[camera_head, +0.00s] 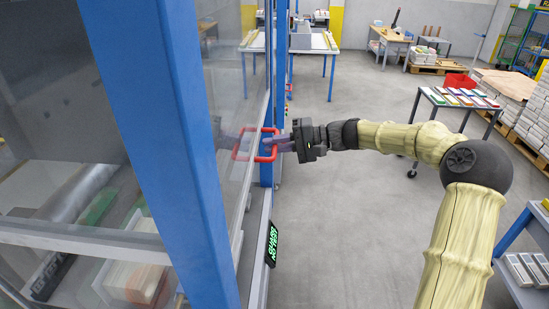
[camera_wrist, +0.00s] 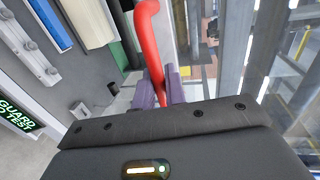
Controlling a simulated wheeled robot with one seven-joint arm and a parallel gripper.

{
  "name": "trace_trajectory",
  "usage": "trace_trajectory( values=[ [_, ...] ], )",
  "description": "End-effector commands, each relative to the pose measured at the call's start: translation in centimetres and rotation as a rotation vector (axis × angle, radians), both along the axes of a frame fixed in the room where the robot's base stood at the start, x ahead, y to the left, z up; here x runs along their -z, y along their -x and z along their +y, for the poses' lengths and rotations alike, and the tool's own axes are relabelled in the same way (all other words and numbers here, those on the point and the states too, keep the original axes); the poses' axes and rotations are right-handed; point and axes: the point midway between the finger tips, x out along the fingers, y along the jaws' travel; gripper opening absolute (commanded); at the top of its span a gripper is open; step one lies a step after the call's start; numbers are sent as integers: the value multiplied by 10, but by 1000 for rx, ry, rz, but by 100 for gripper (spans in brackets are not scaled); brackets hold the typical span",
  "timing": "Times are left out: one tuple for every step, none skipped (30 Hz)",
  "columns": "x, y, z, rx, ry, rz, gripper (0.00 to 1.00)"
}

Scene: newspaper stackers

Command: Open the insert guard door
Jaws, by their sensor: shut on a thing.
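The insert guard door (camera_head: 226,75) is a clear panel in a metal frame at the left of the head view, between blue posts. A red loop handle (camera_head: 240,146) stands out from its edge. My gripper (camera_head: 275,146) reaches in from the right and is shut on the red handle. In the wrist view, the purple fingertips (camera_wrist: 160,92) sit on both sides of the red handle bar (camera_wrist: 148,35). The part of the bar between the fingers is partly hidden by the gripper body. I cannot tell clearly whether the door stands slightly ajar.
A blue post (camera_head: 165,130) stands close at the left. A green-lettered guard sign (camera_head: 272,244) is low on the machine. A cart with magazines (camera_head: 455,100) and pallets of stacks (camera_head: 505,85) stand at the right. The grey floor (camera_head: 345,225) below my arm is clear.

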Motion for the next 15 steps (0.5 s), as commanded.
trace_trajectory(
  values=[
    [-8, -1, -1, 4, 0, -2, 0],
    [-10, -1, -1, 3, -1, -2, 0],
    [-12, -1, -1, 3, -1, -1, 0],
    [-13, -1, -1, 3, -1, -2, 0],
    [-14, -1, -1, 3, -1, -2, 0],
    [-15, -1, -1, 3, -1, -2, 0],
    [-15, -1, -1, 3, -1, -1, 0],
    [-15, -1, -1, 3, -1, -1, 0],
    [-15, -1, -1, 3, -1, -1, 0],
    [-14, -1, -1, 3, -1, -1, 0],
    [-14, -1, -1, 3, -1, -1, 0],
    [-14, -1, -1, 3, -1, -1, 0],
    [-14, -1, -1, 3, -1, -1, 0],
    [-14, -1, -1, 3, -1, -1, 0],
    [-14, -1, -1, 3, -1, -1, 0]
  ],
)
